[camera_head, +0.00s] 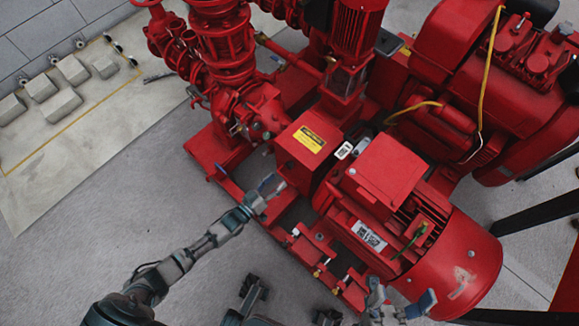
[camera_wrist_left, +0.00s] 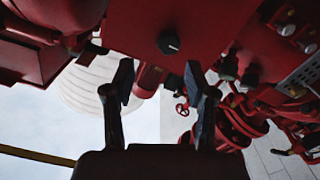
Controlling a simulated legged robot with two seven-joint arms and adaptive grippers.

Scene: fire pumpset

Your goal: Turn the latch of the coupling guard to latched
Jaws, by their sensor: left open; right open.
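The coupling guard (camera_head: 308,143) is a red box with a yellow label, between the pump and the red motor. In the left wrist view, a red panel (camera_wrist_left: 215,35), which looks like the guard's side, carries a small black knob with a pale mark, seemingly the latch (camera_wrist_left: 169,43). I cannot make out the latch in the head view. My left gripper (camera_head: 267,190) is open and empty, just in front of the guard's lower left side. In its wrist view the fingers (camera_wrist_left: 158,82) stand apart, below the knob, not touching it. My right gripper (camera_head: 401,303) is open and empty beside the motor's front.
The red motor (camera_head: 462,262) with a terminal box (camera_head: 384,168) stands right of the guard. Red pump pipework (camera_head: 222,50) rises behind left. The red base frame (camera_head: 215,150) runs below the guard. Grey floor (camera_head: 110,205) at left is clear; pale blocks (camera_head: 62,106) lie further off.

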